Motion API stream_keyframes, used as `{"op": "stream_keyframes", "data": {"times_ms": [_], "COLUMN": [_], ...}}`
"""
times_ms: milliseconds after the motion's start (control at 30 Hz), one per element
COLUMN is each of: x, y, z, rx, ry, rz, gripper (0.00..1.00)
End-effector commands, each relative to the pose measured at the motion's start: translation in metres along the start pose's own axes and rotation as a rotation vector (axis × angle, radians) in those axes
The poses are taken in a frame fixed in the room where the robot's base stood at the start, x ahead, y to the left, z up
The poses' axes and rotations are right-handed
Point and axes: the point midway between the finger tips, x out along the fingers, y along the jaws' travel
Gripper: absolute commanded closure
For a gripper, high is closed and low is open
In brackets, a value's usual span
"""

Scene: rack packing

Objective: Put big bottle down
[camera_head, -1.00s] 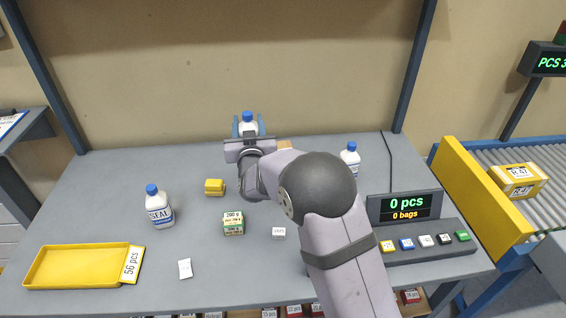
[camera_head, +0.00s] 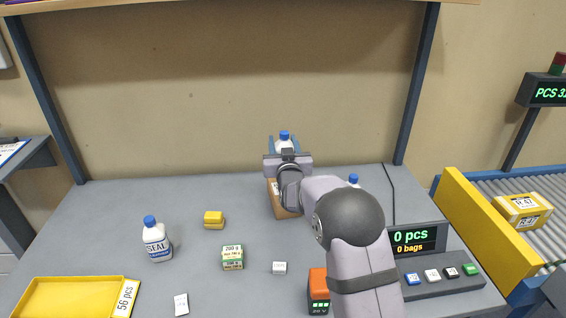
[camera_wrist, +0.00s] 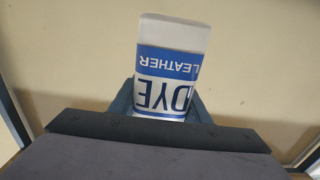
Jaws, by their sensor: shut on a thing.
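My gripper (camera_head: 285,150) is at the back of the table, shut on a white bottle with a blue cap (camera_head: 284,136). The wrist view shows the bottle (camera_wrist: 170,66) between the fingers, with a blue and white label reading "LEATHER DYE". In the head view my gripper hides most of its body, and I cannot tell the gap beneath it. A similar white bottle marked SEAL (camera_head: 156,243) stands on the left of the table. Another blue-capped bottle (camera_head: 354,180) stands on the right, mostly hidden by my arm.
The left back is clear.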

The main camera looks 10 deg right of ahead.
Motion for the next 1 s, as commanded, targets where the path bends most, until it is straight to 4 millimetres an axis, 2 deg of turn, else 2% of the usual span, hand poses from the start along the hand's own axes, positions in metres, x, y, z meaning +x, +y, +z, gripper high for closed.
{"op": "stream_keyframes", "data": {"times_ms": [133, 433, 700, 1000], "x": [0.000, 0.000, 0.000, 0.000], "y": [0.000, 0.000, 0.000, 0.000], "z": [0.014, 0.022, 0.051, 0.054], "rx": [-0.001, 0.000, 0.000, 0.001], "ry": [0.003, 0.003, 0.003, 0.005], "rz": [0.000, 0.000, 0.000, 0.000], "gripper": [0.87, 0.87, 0.87, 0.87]}}
